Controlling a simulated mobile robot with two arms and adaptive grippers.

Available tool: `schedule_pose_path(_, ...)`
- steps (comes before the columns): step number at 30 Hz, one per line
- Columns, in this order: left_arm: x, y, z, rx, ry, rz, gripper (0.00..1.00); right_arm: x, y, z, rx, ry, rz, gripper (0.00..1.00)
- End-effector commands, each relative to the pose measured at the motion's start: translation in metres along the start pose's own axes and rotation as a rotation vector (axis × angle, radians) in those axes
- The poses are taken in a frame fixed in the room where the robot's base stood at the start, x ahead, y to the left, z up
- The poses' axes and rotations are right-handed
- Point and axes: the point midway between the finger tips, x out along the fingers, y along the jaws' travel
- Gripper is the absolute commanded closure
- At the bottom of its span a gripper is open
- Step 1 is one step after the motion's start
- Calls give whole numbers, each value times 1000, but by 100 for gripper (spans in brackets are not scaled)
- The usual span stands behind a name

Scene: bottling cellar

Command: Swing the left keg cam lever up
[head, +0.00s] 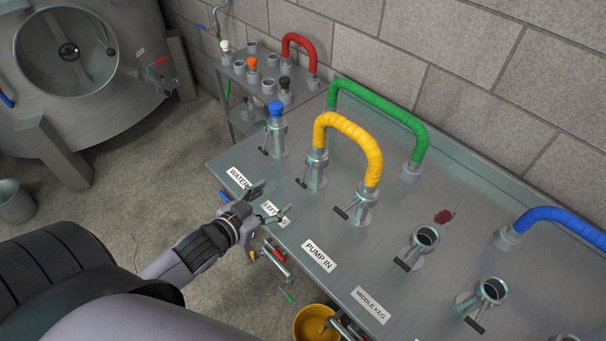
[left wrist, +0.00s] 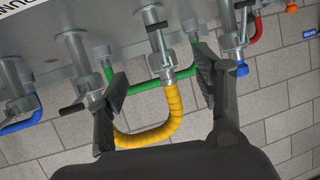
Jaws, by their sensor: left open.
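The left keg port (head: 316,172) is a steel fitting under the near left end of the yellow hose (head: 350,133). Its cam lever (head: 301,183) has a dark end and juts out low toward the front of the bench. My left gripper (head: 273,199) is open and empty over the front edge, partly hiding the left keg label (head: 269,208), and is apart from the lever. In the left wrist view the lever (left wrist: 156,26) lies beyond the open fingers, near the middle. My right gripper is in neither view.
The blue-capped water port (head: 277,140) and the pump-in port (head: 364,208) flank the left keg port. A green hose (head: 385,112) arches behind. Open middle-keg port (head: 423,242) stands right. A yellow bucket (head: 315,323) is below the front edge.

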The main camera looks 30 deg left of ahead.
Motion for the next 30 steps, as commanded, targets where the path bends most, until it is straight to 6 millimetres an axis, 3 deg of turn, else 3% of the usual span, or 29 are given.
schedule_pose_path(5,36,-1,-3,1,3,-1,39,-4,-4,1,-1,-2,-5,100)
schedule_pose_path(18,122,0,-2,1,2,-1,39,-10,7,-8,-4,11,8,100)
schedule_pose_path(24,143,0,0,0,0,0,39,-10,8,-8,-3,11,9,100)
schedule_pose_path(30,149,0,0,1,0,1,39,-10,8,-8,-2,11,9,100)
